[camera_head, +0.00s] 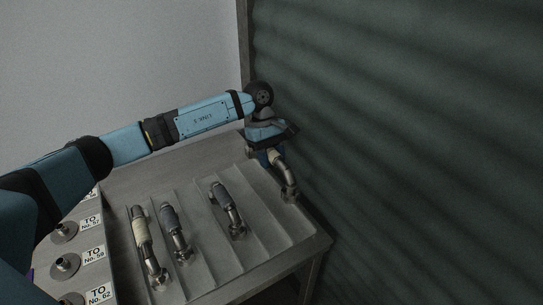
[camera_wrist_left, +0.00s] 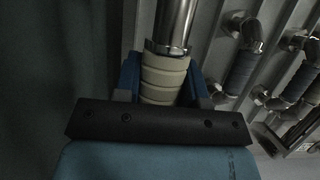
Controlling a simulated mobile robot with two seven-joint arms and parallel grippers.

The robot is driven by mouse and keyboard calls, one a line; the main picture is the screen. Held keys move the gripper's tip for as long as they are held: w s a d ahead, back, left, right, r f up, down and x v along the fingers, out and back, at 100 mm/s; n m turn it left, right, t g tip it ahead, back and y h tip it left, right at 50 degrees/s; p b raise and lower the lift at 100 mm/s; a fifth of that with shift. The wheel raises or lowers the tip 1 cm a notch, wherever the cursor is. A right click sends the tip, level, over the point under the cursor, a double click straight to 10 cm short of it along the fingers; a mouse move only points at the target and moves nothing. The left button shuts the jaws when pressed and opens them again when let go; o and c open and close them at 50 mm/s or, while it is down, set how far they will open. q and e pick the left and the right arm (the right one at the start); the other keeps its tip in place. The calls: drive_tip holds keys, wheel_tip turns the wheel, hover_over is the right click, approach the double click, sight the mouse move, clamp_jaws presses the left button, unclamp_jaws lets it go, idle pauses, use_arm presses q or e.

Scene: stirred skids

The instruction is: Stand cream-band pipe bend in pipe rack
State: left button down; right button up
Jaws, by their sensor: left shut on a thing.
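My left gripper (camera_head: 268,156) is shut on a pipe bend with a cream ribbed band (camera_head: 276,158), at the far right end of the ridged metal top (camera_head: 185,180). In the left wrist view the cream band (camera_wrist_left: 163,78) sits between the fingers, with bright metal pipe beyond it. The held bend's flanged lower end hangs over or at the right edge of the top; I cannot tell whether it touches. Part of the bend is hidden by the gripper. My right gripper is not in view. I cannot tell which part is the pipe rack.
Another bend with a pale cream-looking band (camera_head: 141,231) lies on the ridged top, beside a grey-banded bend (camera_head: 170,219) and another grey-banded bend (camera_head: 222,196). Labelled round metal fittings (camera_head: 66,263) line the left side. A dark ribbed wall (camera_head: 410,130) rises close on the right.

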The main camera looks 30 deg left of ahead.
use_arm(q)
drive_tip(key=shift+f+b, duration=0.5)
drive_tip(key=shift+f, duration=0.25)
wheel_tip(320, 180, down, 3)
drive_tip(key=shift+b, duration=1.2)
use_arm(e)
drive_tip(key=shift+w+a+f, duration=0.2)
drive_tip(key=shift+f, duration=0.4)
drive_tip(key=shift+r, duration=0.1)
use_arm(q)
drive_tip(key=shift+f, duration=0.25)
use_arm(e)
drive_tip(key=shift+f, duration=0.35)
